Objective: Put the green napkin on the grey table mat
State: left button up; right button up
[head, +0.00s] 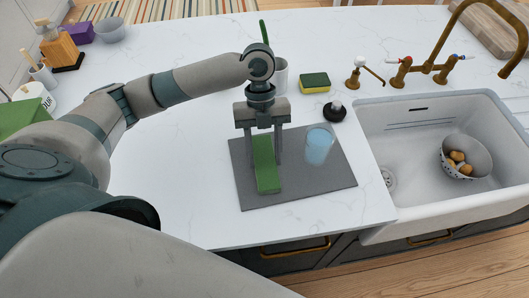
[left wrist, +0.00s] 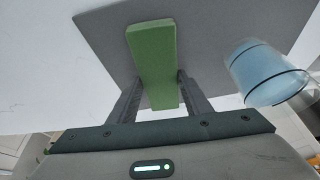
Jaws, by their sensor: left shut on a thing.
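The green napkin (head: 267,180) is a folded, narrow strip over the left part of the grey table mat (head: 310,190). My left gripper (head: 264,160) points down over the mat, with its fingers on either side of the napkin, shut on it. In the left wrist view the napkin (left wrist: 152,55) runs out between the fingers (left wrist: 152,95), with the mat (left wrist: 205,30) behind it. Whether the napkin touches the mat is hard to tell. My right gripper is not in view.
A blue glass (head: 319,147) stands on the mat, right of the napkin. Behind are a green-and-yellow sponge (head: 315,83), a dark-based brush (head: 336,111) and a white cup (head: 281,78). The sink (head: 408,155) is to the right, holding a colander (head: 466,155). Counter left of the mat is clear.

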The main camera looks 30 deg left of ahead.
pick_arm(q)
jog(key=o, duration=1)
jog(key=shift+o, duration=0.2)
jog(key=shift+r, duration=0.1)
jog(key=shift+w+a+r, duration=0.1)
jog(key=shift+w+r, duration=0.05)
jog(key=shift+r, duration=0.1)
jog(key=b+v, duration=0.3)
jog(key=v, duration=0.8)
jog(key=shift+r+b, duration=0.15)
jog(key=shift+b, duration=0.2)
jog(key=shift+a, duration=0.1)
